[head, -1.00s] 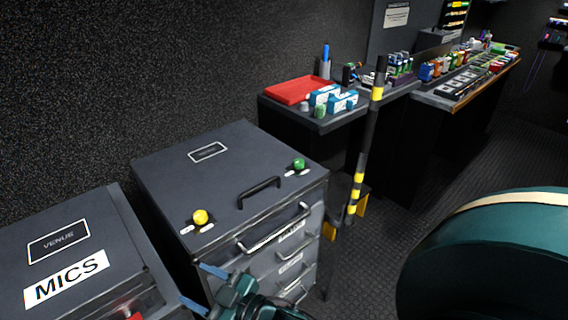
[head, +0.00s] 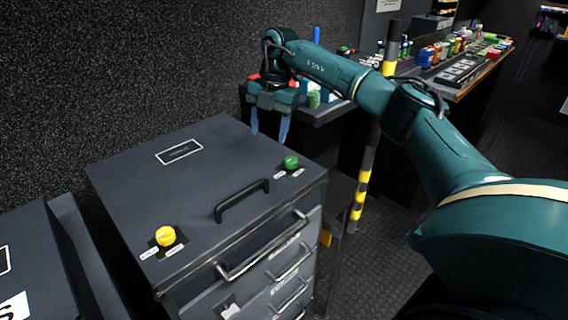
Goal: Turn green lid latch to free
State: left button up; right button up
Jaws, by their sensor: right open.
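The green lid latch (head: 291,162) is a round knob on the top of a dark grey drawer case (head: 150,190), near its right edge, with small white labels beside it. A yellow latch (head: 165,236) sits near the front left of the same lid. A black handle (head: 243,201) lies between the two latches. My right gripper (head: 269,130) points down above the far right part of the case, beyond and left of the green latch. Its two blue fingers are spread, with nothing between them. It is apart from the latch. My left gripper is out of view.
A side table (head: 330,116) with small boxes stands behind the case, partly hidden by my right arm. A black and yellow striped pole (head: 364,180) stands right of the case. Another case (head: 35,250) is at the left. Silver drawer handles (head: 262,248) project from the front.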

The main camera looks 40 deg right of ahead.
notch_tip(320, 180, up, 3)
jog(key=m+h, duration=0.2)
send_over(292, 159)
notch_tip(292, 159, down, 12)
jog(key=shift+w+f+b, duration=0.1)
jog(key=shift+f+b, duration=0.15)
jog(key=shift+b, duration=0.65)
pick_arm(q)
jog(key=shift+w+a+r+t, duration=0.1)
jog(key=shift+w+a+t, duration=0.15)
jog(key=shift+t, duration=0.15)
pick_arm(e)
jog(key=shift+f, duration=0.35)
jog(key=shift+c, duration=0.2)
jog(key=c, duration=1)
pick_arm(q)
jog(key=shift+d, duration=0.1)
pick_arm(e)
jog(key=shift+o, duration=0.2)
